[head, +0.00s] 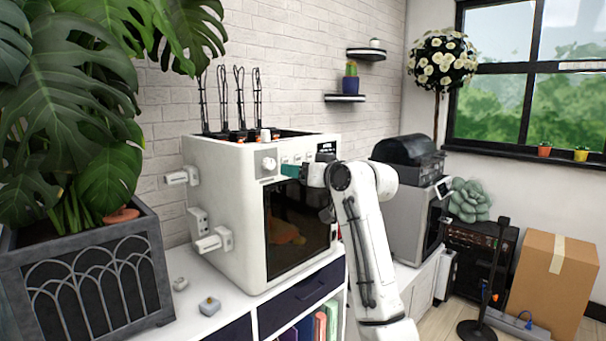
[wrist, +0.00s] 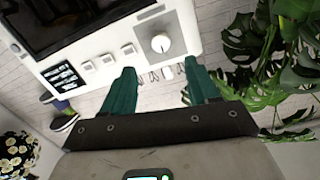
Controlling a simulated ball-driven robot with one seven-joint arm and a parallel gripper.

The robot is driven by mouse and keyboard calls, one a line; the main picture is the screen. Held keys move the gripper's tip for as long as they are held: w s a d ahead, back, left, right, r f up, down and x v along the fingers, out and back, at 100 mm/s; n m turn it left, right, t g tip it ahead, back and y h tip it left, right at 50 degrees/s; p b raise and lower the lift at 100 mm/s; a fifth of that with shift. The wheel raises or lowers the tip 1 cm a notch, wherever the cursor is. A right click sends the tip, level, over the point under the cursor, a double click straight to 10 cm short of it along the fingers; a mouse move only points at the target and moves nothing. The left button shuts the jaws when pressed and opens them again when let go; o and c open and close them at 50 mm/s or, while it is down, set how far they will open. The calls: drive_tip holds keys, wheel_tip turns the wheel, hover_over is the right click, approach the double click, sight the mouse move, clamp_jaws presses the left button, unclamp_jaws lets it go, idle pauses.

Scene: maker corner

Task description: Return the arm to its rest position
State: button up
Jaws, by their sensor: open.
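My white arm (head: 362,235) is raised and bent in front of the white 3D-printer-like machine (head: 228,245), reaching left towards its upper front panel. My gripper (head: 290,171) has teal fingers and is at the height of the panel's knob (head: 269,163), just right of it. In the wrist view my gripper (wrist: 160,75) is open, its two fingers well apart with nothing between them. The knob (wrist: 161,43) and a row of square buttons (wrist: 106,60) lie beyond the fingertips. I cannot tell whether a finger touches the panel.
The machine stands on a white cabinet (head: 203,312) with two small loose parts (head: 209,306) on top. A large potted plant (head: 88,265) is at left. Right are a grey machine (head: 408,220), a black stand (head: 495,275) and a cardboard box (head: 553,280).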

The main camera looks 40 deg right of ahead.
drive_tip(key=shift+s, duration=0.55)
